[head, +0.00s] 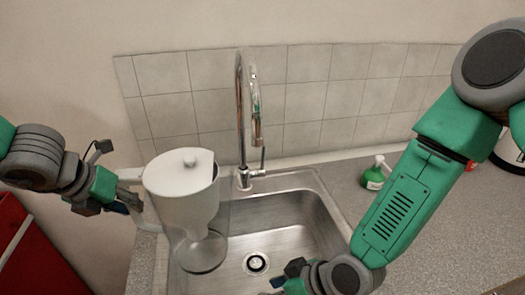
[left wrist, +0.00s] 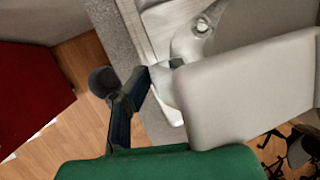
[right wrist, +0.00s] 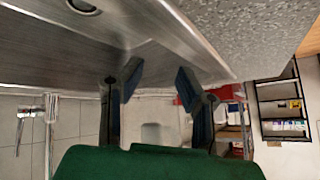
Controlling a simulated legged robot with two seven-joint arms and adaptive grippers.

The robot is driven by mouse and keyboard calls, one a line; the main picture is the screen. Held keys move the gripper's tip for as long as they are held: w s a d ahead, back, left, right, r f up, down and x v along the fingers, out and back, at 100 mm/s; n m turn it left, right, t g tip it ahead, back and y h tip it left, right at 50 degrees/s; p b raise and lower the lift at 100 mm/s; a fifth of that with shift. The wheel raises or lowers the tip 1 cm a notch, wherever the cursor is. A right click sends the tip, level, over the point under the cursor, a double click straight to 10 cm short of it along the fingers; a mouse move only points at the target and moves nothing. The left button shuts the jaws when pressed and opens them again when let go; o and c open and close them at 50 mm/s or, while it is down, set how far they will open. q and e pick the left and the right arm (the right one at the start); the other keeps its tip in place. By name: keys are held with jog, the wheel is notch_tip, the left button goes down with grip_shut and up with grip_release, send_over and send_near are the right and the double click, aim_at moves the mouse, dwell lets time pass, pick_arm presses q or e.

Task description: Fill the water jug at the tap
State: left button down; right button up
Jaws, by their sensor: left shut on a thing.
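The water jug (head: 182,200) is white with a knobbed lid, and its narrower, greyer lower part shows below. It is over the left part of the sink, left of and nearer than the tap. My left gripper (head: 130,198) is shut on its handle, on the jug's left side. In the left wrist view the pale jug (left wrist: 245,85) hides part of the fingers. The chrome tap (head: 240,110) has a tall curved spout and a side lever (head: 263,160). No water stream shows. My right gripper (right wrist: 158,75) is open and empty, low over the sink's front right in the head view.
The steel sink (head: 290,215) has a round drain (head: 256,263). A green soap bottle (head: 374,178) stands on the speckled counter (head: 440,215) right of the sink. A tiled wall (head: 330,90) is close behind the tap. A red cabinet (head: 30,250) stands at the left.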

jog(key=w+r+m+t, duration=0.35)
jog(key=w+t, duration=0.45)
jog(key=w, duration=1)
jog(key=m+t, duration=0.3)
jog(key=t, duration=0.2)
send_near(264, 151)
jog(key=shift+h, duration=0.4)
jog(key=x, duration=1)
jog(key=shift+w+a, duration=0.3)
jog(key=shift+a, duration=0.05)
grip_shut()
